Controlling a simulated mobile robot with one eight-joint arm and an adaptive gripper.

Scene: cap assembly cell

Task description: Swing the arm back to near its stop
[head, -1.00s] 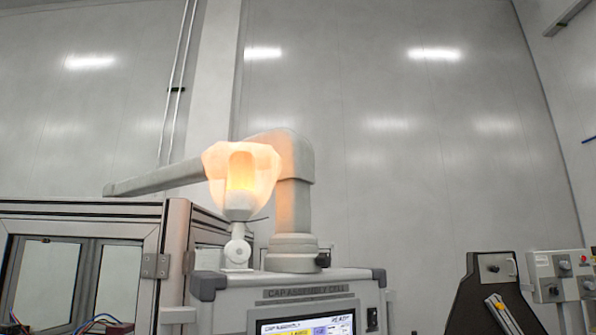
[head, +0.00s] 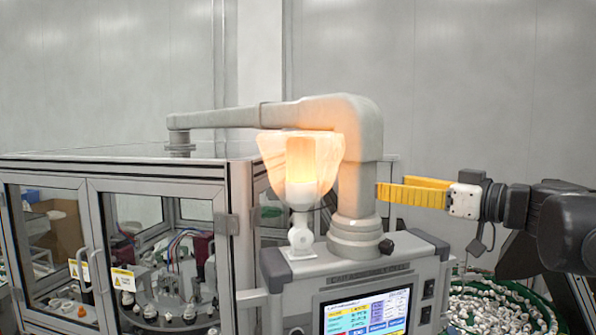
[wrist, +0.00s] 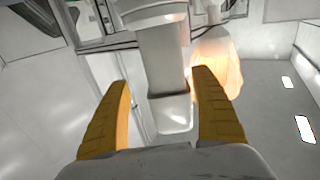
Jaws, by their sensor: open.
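The grey swing arm (head: 235,117) runs from a mount on top of the glass-sided cabinet to a thick upright column (head: 357,190). The column carries the control box (head: 435,262) with its lit screen (head: 366,312). My gripper (head: 381,192) comes from the right with yellow fingers, level with the column and close to its right side. In the wrist view my gripper (wrist: 161,80) is open, one finger on each side of the grey column (wrist: 165,55). I cannot tell whether the fingers touch it. The arm's stop cannot be made out.
A glowing lamp (head: 300,160) stands on the control box, just left of the column. The cabinet (head: 238,215) with glass doors fills the left. A bin of white caps (head: 490,308) lies at the lower right, below my arm.

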